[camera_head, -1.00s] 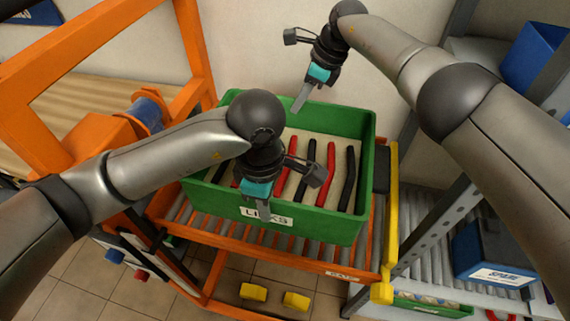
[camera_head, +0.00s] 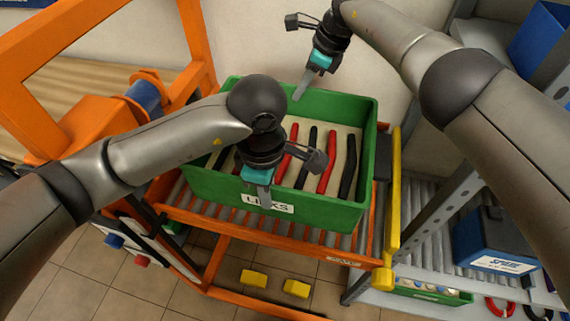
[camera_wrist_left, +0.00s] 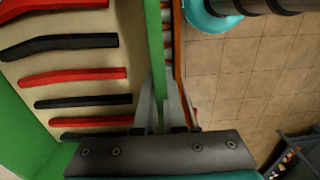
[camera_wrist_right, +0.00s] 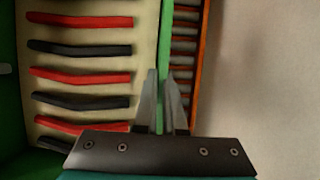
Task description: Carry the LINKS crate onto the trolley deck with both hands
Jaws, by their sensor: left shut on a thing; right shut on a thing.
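The green LINKS crate (camera_head: 330,212) sits over the orange-framed roller deck (camera_head: 230,222); I cannot tell whether it touches the rollers. Red and black bars lie in it on a pale liner. My left gripper (camera_head: 265,197) is shut on the near wall, beside the partly covered LINKS label (camera_head: 284,208). The left wrist view shows its fingers (camera_wrist_left: 162,105) on both sides of the green wall (camera_wrist_left: 154,50). My right gripper (camera_head: 300,94) is shut on the far wall. The right wrist view shows its fingers (camera_wrist_right: 164,95) straddling that wall (camera_wrist_right: 166,35).
A yellow bar (camera_head: 393,200) edges the deck's right side. A grey rack at right holds a blue SPARE box (camera_head: 492,240). Orange posts (camera_head: 195,40) stand at left. Two yellow blocks (camera_head: 296,288) show below the deck, above the tiled floor.

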